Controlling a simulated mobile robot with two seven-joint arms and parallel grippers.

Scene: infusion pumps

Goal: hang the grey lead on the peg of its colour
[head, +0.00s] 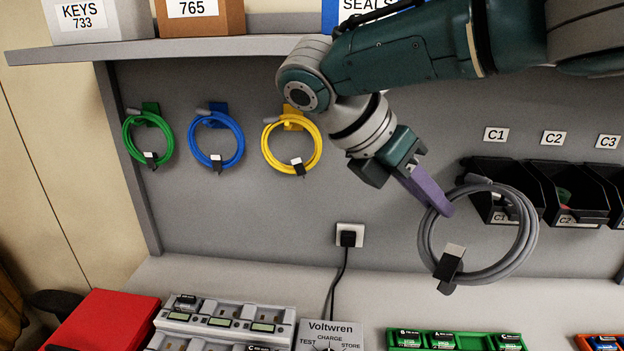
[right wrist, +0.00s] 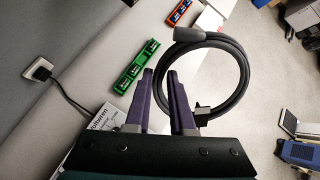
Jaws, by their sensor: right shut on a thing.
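The grey lead (head: 427,245) is a coiled loop with a black strap and plug, held in the air in front of the back panel. My right gripper (head: 443,203), with purple fingers, is shut on the left side of the coil. No grey peg shows; my right arm covers the panel right of the yellow lead. My left gripper is not in view.
Green (head: 126,137), blue (head: 194,140) and yellow (head: 268,150) leads hang on pegs of matching colours. A shelf (head: 200,48) runs above. Black bins (head: 555,180) are behind the grey lead. A socket with a plug (head: 349,237) is below the arm. Chargers (head: 225,318) stand on the bench.

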